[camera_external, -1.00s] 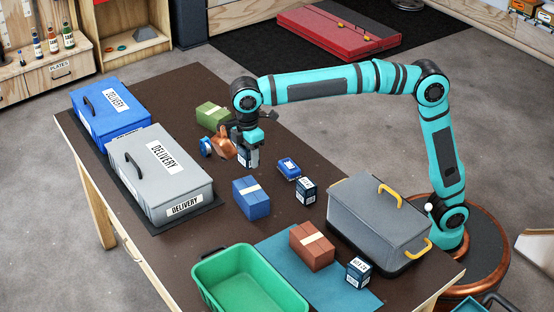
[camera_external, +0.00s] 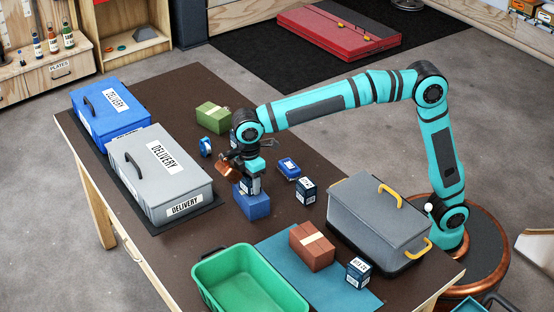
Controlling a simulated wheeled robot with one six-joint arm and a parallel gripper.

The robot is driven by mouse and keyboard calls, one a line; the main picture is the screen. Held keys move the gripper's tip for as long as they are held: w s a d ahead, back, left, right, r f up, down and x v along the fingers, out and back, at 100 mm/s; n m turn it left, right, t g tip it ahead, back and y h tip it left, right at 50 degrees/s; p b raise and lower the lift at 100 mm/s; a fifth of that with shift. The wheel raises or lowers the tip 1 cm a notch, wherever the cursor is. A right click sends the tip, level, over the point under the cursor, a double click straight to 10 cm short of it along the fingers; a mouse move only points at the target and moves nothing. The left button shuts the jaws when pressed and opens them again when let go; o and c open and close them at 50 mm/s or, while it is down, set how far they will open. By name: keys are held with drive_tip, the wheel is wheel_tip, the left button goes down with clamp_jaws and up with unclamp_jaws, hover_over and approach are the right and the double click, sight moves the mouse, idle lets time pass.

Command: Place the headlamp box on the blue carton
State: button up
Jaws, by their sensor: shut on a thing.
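The headlamp box (camera_external: 253,186), small and dark with a pale label, is between the fingers of my gripper (camera_external: 251,174). My gripper is shut on it, pointing down. The blue carton (camera_external: 255,208) stands on the brown table right below. The held box is upright at the carton's top and hides part of it. I cannot tell whether the box touches the carton. The gripper and box also cover the carton's pale tape.
Nearby are a blue packet (camera_external: 289,168), a small dark labelled box (camera_external: 306,190), a blue tape roll (camera_external: 206,147) and a green carton (camera_external: 213,117). A grey delivery case (camera_external: 150,185) stands left. A green bin (camera_external: 215,268) and brown carton (camera_external: 311,252) are in front.

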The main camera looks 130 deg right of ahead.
drive_tip(key=o, duration=1)
drive_tip(key=shift+f, duration=0.1)
wheel_tip(320, 180, up, 12)
drive_tip(key=shift+f, duration=0.1)
drive_tip(key=shift+r, duration=0.25)
